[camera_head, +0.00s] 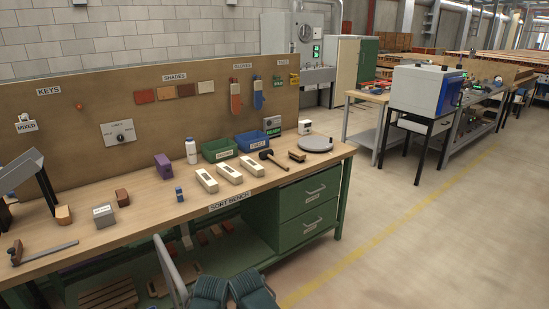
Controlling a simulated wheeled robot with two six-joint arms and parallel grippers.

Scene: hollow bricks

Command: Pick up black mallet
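The black mallet (267,155) lies on the wooden top of the sort bench (150,202), right of the middle of the view. Its dark head is at the left, and its handle runs right and toward the bench's front edge. It lies flat, just in front of the blue bin and right of the pale hollow bricks. Nothing covers it. I can make out neither of my grippers in this view.
Hollow bricks (207,180) lie left of the mallet. A brown-and-black block (297,155) and a round grey turntable (316,145) are to its right. Green (220,149) and blue (250,141) bins stand behind. Teal padded objects (255,291) are below the bench; open floor lies right.

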